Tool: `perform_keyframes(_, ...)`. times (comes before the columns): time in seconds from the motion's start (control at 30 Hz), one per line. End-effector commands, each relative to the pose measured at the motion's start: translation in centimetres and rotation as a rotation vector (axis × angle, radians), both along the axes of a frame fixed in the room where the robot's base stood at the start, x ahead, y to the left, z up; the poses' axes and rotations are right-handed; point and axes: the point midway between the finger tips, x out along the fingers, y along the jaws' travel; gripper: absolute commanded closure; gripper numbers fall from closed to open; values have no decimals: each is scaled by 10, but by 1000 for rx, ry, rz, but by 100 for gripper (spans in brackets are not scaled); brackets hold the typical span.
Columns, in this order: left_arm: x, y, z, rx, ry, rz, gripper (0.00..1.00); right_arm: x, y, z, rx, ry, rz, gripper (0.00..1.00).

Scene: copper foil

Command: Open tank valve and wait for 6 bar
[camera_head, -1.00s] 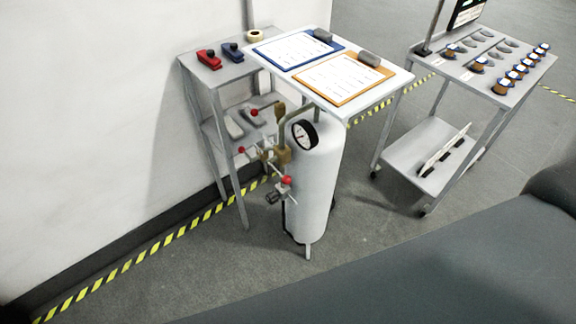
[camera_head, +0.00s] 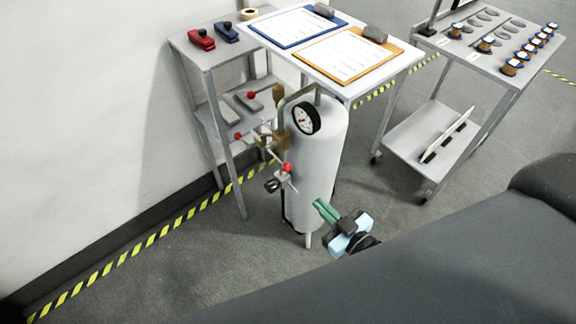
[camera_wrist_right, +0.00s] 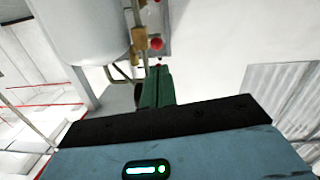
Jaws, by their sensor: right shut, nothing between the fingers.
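Brass fittings and valves with red knobs (camera_head: 287,167) are on the tank's left side. My right gripper (camera_head: 321,207) has green fingers, shut and empty, just in front of the tank's lower right side. In the right wrist view the green fingers (camera_wrist_right: 157,84) are together, below a red knob (camera_wrist_right: 156,43) and the tank (camera_wrist_right: 85,30). My left gripper is not in view.
A grey shelf (camera_head: 207,55) with red and blue tools stands at the wall. A grey cart (camera_head: 480,72) with several small parts stands right. Yellow-black tape (camera_head: 150,240) runs along the floor.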

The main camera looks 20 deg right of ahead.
Motion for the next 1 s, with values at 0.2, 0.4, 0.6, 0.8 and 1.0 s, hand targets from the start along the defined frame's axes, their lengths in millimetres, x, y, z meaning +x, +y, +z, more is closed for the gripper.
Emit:
perform_keyframes(0.2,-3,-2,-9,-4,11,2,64,39,5,36,2,-184,90,100)
perform_keyframes(0.4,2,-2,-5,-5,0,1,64,44,6,44,4,-213,106,100)
perform_keyframes(0.6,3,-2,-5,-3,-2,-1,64,44,6,44,4,-211,105,100)
perform_keyframes(0.8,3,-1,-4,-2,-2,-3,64,55,11,47,5,-213,104,100)
perform_keyframes(1.0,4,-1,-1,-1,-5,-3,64,86,24,53,5,-216,104,100)
